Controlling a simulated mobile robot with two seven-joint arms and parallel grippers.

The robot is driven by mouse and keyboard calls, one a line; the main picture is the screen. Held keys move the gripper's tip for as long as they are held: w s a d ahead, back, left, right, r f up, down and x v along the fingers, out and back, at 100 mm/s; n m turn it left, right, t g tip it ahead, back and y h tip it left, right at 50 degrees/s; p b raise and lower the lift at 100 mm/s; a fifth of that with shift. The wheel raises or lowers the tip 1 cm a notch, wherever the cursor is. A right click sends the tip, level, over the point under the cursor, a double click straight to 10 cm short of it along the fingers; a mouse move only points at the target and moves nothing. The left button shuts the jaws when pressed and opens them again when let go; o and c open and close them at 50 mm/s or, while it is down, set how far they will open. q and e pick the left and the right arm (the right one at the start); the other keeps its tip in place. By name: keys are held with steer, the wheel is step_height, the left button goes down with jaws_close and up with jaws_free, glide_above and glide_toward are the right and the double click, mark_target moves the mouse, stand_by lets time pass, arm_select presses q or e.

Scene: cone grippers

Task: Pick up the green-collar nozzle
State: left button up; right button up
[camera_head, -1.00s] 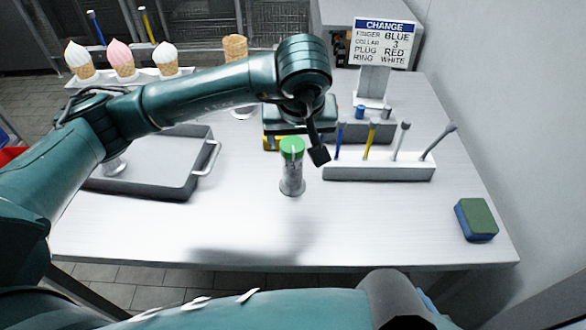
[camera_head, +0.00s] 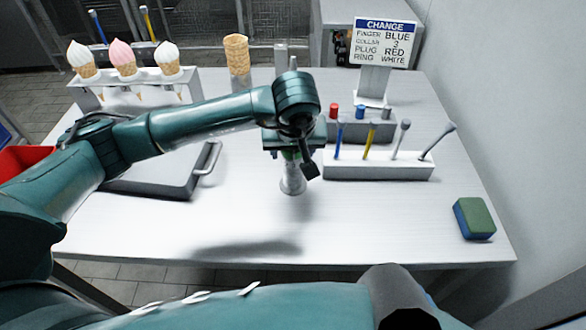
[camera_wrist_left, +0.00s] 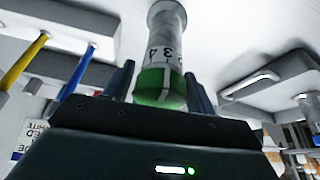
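The green-collar nozzle (camera_head: 292,181) stands upright on the table, a clear-grey body with a green collar on top. In the head view my left gripper (camera_head: 291,160) is down over its top and hides most of the collar. In the left wrist view the nozzle (camera_wrist_left: 165,45) shows dark numbers on its body, and its green collar (camera_wrist_left: 158,86) sits between the two fingers of my left gripper (camera_wrist_left: 160,82). The fingers are close on both sides of the collar; whether they press on it is not clear. My right gripper is not in view.
A white block (camera_head: 380,173) with blue, yellow and grey tools stands close at right. Behind it are a grey plug holder (camera_head: 345,130) and a CHANGE sign (camera_head: 384,43). A tray (camera_head: 150,187) lies left, a sponge (camera_head: 475,218) right. The front table is clear.

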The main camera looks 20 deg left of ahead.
arm_select(q)
jaws_close()
stand_by(0.4)
steer(key=shift+r, duration=0.1)
